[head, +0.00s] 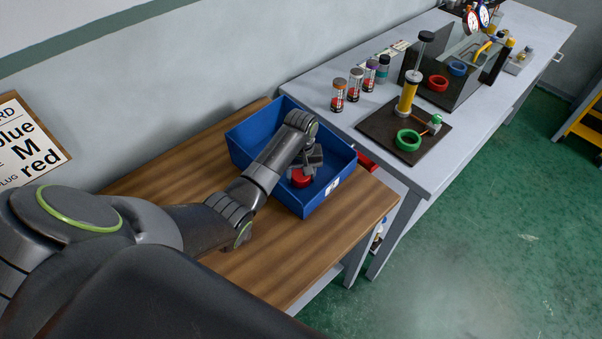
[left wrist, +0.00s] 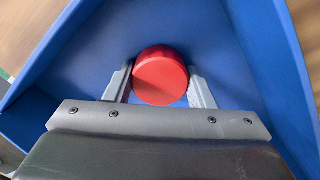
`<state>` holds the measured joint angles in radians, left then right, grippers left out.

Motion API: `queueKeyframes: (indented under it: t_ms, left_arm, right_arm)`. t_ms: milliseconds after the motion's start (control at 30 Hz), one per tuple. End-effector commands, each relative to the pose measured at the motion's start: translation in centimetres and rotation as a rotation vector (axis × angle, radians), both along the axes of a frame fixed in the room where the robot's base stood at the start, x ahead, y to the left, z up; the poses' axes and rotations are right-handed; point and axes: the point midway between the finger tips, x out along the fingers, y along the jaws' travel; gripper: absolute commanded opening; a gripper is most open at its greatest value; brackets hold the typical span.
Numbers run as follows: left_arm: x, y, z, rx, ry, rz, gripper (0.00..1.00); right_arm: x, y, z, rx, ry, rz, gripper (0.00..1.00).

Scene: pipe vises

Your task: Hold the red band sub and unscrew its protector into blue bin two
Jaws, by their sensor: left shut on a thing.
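My left gripper (head: 306,172) reaches down into a blue bin (head: 252,135) on the wooden table. It is shut on a round red protector (head: 300,179), which is inside the bin's walls. In the left wrist view the red protector (left wrist: 160,76) sits between the two fingers of the left gripper (left wrist: 161,84), with the blue bin (left wrist: 245,35) around it. I cannot tell whether the protector touches the bin floor. A small white label is on the bin's front; its mark is too small to read. My right gripper is not in view. I cannot make out a red band sub.
A grey bench (head: 440,150) beyond the wooden table (head: 170,185) holds a dark board with a yellow post and green ring (head: 408,140), several small cylinders, and a red ring (head: 438,83) and blue ring (head: 457,68). A sign (head: 30,140) hangs on the left wall.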

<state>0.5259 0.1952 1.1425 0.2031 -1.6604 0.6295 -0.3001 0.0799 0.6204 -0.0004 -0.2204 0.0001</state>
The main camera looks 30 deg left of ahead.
Motion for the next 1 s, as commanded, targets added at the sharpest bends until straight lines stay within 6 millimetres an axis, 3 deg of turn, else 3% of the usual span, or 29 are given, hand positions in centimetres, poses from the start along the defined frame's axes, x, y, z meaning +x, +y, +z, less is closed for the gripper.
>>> queueKeyframes:
  t_ms: [167, 200, 367, 767, 1000]
  left_arm:
    - [0.0, 0.0, -0.2, 0.000, 0.000, 0.000, 0.22]
    - [0.0, 0.0, -0.3, 0.000, 0.000, 0.000, 0.51]
    - [0.0, 0.0, -0.2, -0.001, -0.001, 0.000, 0.71]
    - [0.1, 0.0, 0.5, -0.001, -0.003, 0.000, 0.71]
    - [0.2, 0.0, 4.4, 0.001, -0.007, -0.001, 0.71]
  right_arm:
    - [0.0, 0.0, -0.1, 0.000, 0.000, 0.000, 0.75]
    - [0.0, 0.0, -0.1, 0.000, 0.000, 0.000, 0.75]
    - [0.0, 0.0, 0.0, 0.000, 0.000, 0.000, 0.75]
    - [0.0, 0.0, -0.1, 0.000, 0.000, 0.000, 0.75]
    - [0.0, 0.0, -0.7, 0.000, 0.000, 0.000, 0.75]
